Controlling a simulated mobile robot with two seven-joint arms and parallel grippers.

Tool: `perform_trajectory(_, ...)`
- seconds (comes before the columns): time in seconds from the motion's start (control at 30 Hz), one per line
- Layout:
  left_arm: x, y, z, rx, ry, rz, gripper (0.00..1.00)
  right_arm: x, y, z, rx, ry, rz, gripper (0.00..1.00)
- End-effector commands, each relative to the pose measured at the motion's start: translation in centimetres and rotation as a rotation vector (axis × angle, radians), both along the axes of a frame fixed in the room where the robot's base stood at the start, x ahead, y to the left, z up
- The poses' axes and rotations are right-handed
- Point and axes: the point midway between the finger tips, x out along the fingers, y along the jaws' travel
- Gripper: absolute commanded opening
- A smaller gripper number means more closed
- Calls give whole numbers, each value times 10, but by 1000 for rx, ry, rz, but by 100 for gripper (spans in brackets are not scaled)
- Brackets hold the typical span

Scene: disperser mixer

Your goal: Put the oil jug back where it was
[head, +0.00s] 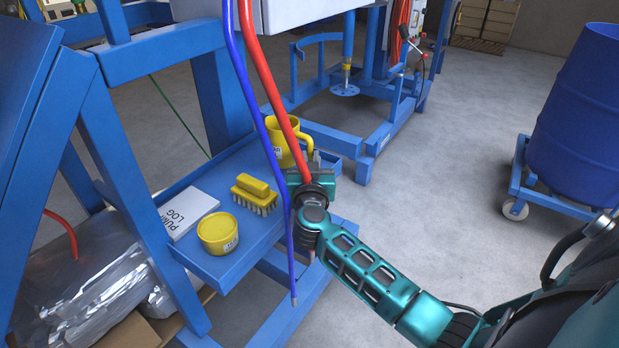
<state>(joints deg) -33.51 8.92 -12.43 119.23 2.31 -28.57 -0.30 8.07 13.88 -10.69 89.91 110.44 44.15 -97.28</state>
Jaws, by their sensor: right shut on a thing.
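The yellow oil jug (283,154) is at the far end of the blue shelf (222,268), its handle toward the right. The red and blue hoses cross in front of it. My right gripper (312,162) is at the jug's handle side and is shut on the jug. The hoses and my wrist partly hide the fingers and the jug's base, so I cannot tell whether the jug touches the shelf. My left gripper is out of view.
A yellow brush (254,195), a yellow round tub (217,232) and a white pump log (188,213) lie on the shelf. The red hose (262,70) and blue hose (246,85) hang close to my right wrist. A blue drum (580,110) stands on a wheeled dolly at right.

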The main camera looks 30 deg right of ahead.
Motion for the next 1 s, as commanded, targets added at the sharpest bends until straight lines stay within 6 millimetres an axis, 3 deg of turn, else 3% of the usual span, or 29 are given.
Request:
perform_trajectory(0.17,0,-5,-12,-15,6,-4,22,0,0,-26,-2,-3,0,0)
perform_trajectory(0.57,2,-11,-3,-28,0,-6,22,0,0,-27,-1,-3,0,0)
perform_trajectory(0.6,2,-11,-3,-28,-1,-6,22,0,0,-30,-2,1,0,17)
perform_trajectory(0.87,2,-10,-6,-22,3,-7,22,0,0,-30,-1,1,0,42)
perform_trajectory(1.0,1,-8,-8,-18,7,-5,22,0,0,-30,-1,1,0,42)
